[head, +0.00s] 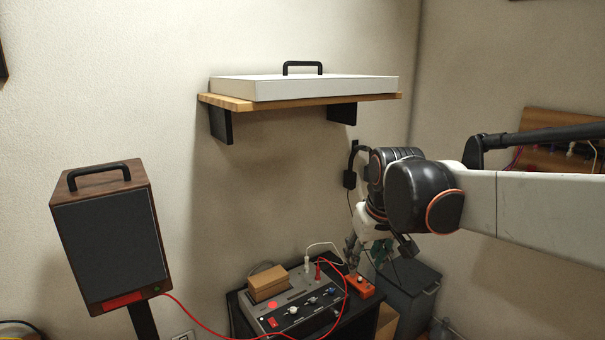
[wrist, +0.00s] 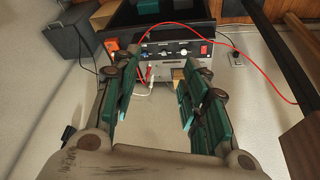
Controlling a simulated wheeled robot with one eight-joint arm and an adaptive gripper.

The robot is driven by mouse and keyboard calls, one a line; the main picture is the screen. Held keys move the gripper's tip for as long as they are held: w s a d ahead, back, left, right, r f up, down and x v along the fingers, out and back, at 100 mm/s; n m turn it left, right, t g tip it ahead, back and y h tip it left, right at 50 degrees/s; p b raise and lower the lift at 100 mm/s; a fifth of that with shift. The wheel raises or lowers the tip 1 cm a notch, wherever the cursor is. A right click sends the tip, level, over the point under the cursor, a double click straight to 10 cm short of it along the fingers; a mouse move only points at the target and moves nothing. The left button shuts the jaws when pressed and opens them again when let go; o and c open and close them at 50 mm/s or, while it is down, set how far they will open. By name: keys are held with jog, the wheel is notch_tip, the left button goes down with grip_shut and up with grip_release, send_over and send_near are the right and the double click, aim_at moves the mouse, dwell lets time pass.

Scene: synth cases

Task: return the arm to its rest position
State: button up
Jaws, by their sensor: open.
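My gripper (head: 373,250) hangs at the end of my arm, right of centre in the head view, in front of the wall and near the equipment cabinet. In the wrist view my gripper (wrist: 158,92) has its two green-padded fingers spread well apart, with nothing between the pads. Beyond the fingers are the grey control box (wrist: 170,70) and its cables. In the head view the fingers partly overlap the area by a small orange box, and whether they touch it cannot be told.
A wall shelf (head: 245,104) carries a white case (head: 330,88) with a black handle. A speaker (head: 110,240) stands at left, its red cable running to the control box (head: 295,305). A tan block (head: 267,283) sits on that box. A dark grey bin (head: 408,290) stands at right.

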jog(key=s+d+f+m+t, duration=0.1)
jog(key=s+d+f, duration=0.1)
jog(key=s, duration=0.8)
jog(key=s+d+f+m+t, duration=0.1)
jog(key=s+d+f+t, duration=0.1)
jog(key=s, duration=0.9)
jog(key=shift+s+d+f+h, duration=0.25)
jog(key=shift+d+f, duration=0.4)
jog(key=shift+d, duration=0.6)
